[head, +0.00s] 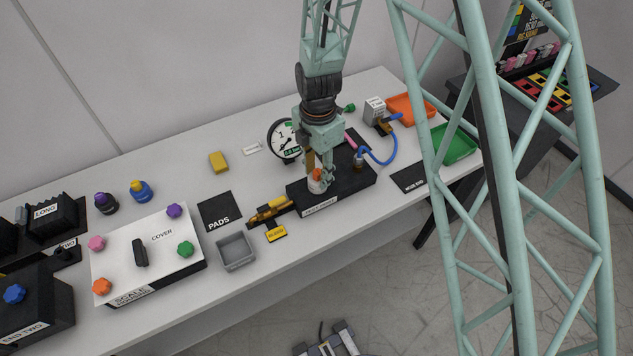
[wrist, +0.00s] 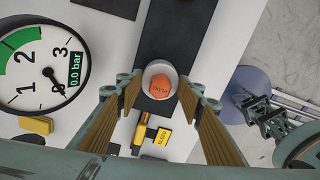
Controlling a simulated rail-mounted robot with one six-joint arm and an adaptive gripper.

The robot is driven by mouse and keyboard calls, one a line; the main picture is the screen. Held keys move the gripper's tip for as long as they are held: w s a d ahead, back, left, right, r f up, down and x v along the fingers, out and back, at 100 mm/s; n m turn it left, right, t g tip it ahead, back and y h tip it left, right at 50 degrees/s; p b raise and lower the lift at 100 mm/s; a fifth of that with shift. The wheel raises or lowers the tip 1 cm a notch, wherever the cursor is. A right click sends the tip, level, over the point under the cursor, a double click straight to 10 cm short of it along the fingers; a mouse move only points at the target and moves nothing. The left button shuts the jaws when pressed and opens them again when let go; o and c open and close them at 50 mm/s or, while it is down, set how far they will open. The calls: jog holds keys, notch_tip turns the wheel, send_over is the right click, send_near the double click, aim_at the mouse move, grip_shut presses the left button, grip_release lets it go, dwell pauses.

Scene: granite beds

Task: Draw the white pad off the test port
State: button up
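The white pad (wrist: 148,72) is a round white piece around an orange hexagonal top (wrist: 160,87) in the wrist view. It stands at the front of the black block (head: 345,188), where its white side (head: 314,186) shows below the orange top in the head view. I cannot make out the test port beneath it. My gripper (wrist: 160,92) is open, pointing down over the pad. Its fingers are on both sides of the pad, with a gap showing at each side. In the head view my gripper (head: 319,174) partly hides the pad.
A round gauge (wrist: 38,65) reading 0.0 bar stands close behind my gripper. A brass valve with a yellow handle (head: 277,203) juts from the block's left end. A blue hose (head: 378,157) is to the right. A black PADS mat (head: 217,206) and an empty grey tray (head: 236,262) are left.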

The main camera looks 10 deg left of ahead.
jog(key=c, duration=0.3)
jog(key=shift+r, duration=0.85)
dwell(0.8)
jog(key=shift+r+p, duration=0.8)
jog(key=shift+r, duration=1.25)
